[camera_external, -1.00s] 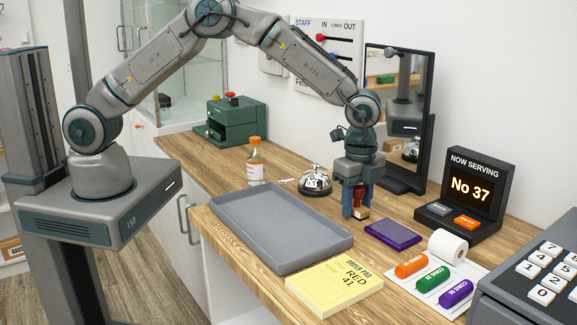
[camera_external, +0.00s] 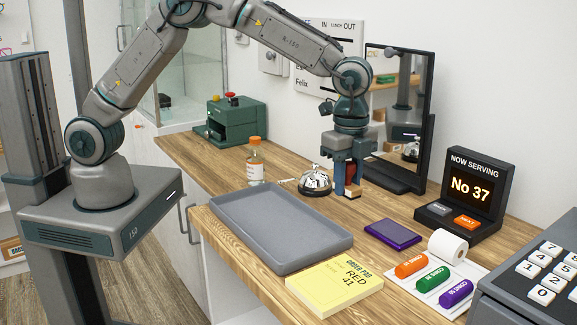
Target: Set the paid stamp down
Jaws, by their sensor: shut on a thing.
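My gripper (camera_external: 347,184) points down over the wooden counter (camera_external: 300,203), just right of the silver bell. Its blue fingers are shut on the paid stamp (camera_external: 353,189), a small stamp with a red and wooden-coloured body. The fingers hide much of the stamp, and its lettering does not show. I cannot tell whether its base touches the counter or hangs slightly above it. The purple ink pad (camera_external: 393,234) lies in front and to the right of the stamp, apart from it.
The silver bell (camera_external: 315,181) stands close on the left. A mirror (camera_external: 402,120) stands behind. An empty grey tray (camera_external: 281,236), a yellow order pad (camera_external: 334,287), coin rolls (camera_external: 433,279) and a NOW SERVING display (camera_external: 468,190) surround the spot. Bare counter lies between bell, tray and ink pad.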

